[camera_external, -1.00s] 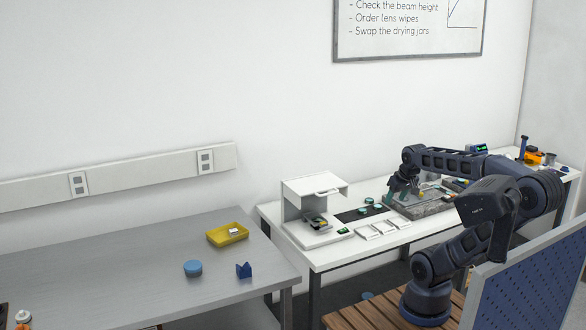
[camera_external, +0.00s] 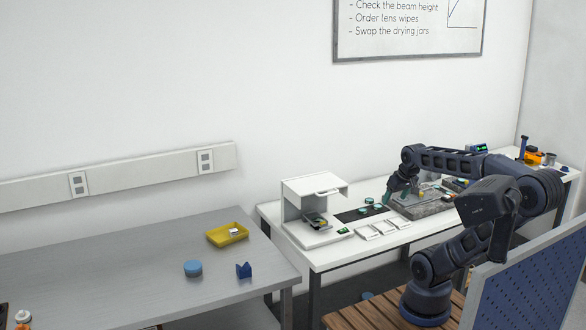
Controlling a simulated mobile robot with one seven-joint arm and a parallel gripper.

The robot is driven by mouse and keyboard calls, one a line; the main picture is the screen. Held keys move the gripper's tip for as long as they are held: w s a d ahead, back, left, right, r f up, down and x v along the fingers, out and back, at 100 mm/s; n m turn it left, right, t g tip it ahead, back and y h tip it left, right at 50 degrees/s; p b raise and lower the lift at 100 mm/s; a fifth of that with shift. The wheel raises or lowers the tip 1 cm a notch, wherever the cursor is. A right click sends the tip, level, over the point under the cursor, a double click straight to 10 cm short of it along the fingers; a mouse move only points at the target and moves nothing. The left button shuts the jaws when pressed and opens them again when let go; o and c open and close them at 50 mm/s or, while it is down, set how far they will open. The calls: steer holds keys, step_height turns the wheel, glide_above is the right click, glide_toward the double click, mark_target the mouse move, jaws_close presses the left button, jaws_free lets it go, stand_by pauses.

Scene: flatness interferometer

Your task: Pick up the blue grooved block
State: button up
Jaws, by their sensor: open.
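A small dark blue block (camera_external: 244,270) with a V-shaped notch in its top stands upright on the grey table at the left, near its right end. It looks like the grooved block. My gripper (camera_external: 390,196) is far from it, to the right, low over the white bench beside the grey stone plate. My gripper is small and partly lost against my arm in this view; it looks open. I see nothing held in it.
A blue round disc (camera_external: 193,268) lies left of the block, and a yellow tray (camera_external: 228,234) lies behind it. The white bench (camera_external: 340,258) carries a white hooded stand (camera_external: 313,188), discs and holders. A gap separates the grey table (camera_external: 120,262) from the bench.

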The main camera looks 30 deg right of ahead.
steer(key=w+a+r+n+g, duration=0.1)
steer(key=w+a+r+n, duration=0.1)
steer(key=w+a+n, duration=0.85)
steer(key=n+g, duration=0.4)
steer(key=n, duration=2.1)
glide_above(244, 270)
step_height(244, 270, down, 21)
steer(key=shift+m, duration=0.25)
step_height(244, 270, down, 10)
steer(key=shift+w+f, duration=0.15)
steer(key=c, duration=1.2)
steer(key=shift+r, duration=0.2)
